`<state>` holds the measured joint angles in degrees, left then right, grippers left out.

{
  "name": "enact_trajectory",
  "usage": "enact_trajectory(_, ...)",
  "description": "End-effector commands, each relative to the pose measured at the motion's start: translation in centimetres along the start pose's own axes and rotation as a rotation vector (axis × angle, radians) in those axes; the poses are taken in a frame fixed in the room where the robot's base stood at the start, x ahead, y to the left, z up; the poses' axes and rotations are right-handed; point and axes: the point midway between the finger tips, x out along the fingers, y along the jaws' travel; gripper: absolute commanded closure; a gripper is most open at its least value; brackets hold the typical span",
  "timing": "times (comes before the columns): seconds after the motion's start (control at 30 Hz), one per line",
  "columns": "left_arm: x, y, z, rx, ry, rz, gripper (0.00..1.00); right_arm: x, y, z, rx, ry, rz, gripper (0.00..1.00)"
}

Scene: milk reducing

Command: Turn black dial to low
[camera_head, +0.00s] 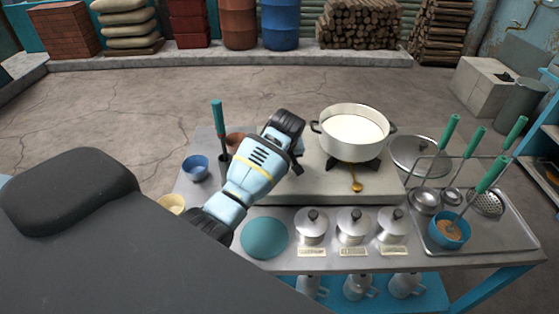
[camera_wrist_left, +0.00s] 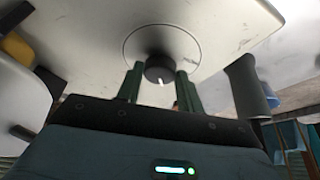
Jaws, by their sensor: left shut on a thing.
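The black dial (camera_wrist_left: 160,69) sits on a round plate on a pale panel in the left wrist view, with a white mark on its face. My left gripper (camera_wrist_left: 159,80) has its two green fingers on either side of the dial and is shut on it. In the head view my left arm reaches over the counter to the left of the stove, and its own links hide the dial and fingertips. The white pot of milk (camera_head: 354,130) stands on the burner (camera_head: 354,164). My right gripper is not in view.
A brass-coloured knob (camera_head: 357,186) shows below the burner. Several lidded tins line the counter's front, beside a teal round plate (camera_head: 264,238). A blue bowl (camera_head: 195,168) is at left. A tray (camera_head: 510,228) with green-handled ladles and a blue cup (camera_head: 449,232) is at right.

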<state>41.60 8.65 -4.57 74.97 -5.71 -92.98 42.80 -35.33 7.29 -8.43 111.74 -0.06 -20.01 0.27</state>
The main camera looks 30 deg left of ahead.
Motion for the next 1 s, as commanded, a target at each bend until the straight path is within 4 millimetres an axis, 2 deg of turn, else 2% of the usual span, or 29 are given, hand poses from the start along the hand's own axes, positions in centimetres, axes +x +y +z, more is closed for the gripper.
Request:
enact_trajectory(0.3,0.01,0.09,0.03,-0.08,-0.001,-0.034,0.86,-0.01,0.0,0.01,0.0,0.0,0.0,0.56)
enact_trajectory(0.73,0.02,0.1,0.03,-0.087,-0.002,-0.036,0.86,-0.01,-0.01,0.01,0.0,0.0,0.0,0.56)
enact_trajectory(0.77,0.02,0.09,0.03,-0.086,-0.001,-0.036,0.59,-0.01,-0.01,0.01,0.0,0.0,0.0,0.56)
enact_trajectory(0.9,0.02,0.09,0.03,-0.086,-0.001,-0.036,0.41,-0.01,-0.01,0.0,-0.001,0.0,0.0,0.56)
enact_trajectory(1.0,0.02,0.09,0.02,-0.086,-0.001,-0.036,0.41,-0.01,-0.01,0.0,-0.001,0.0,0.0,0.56)
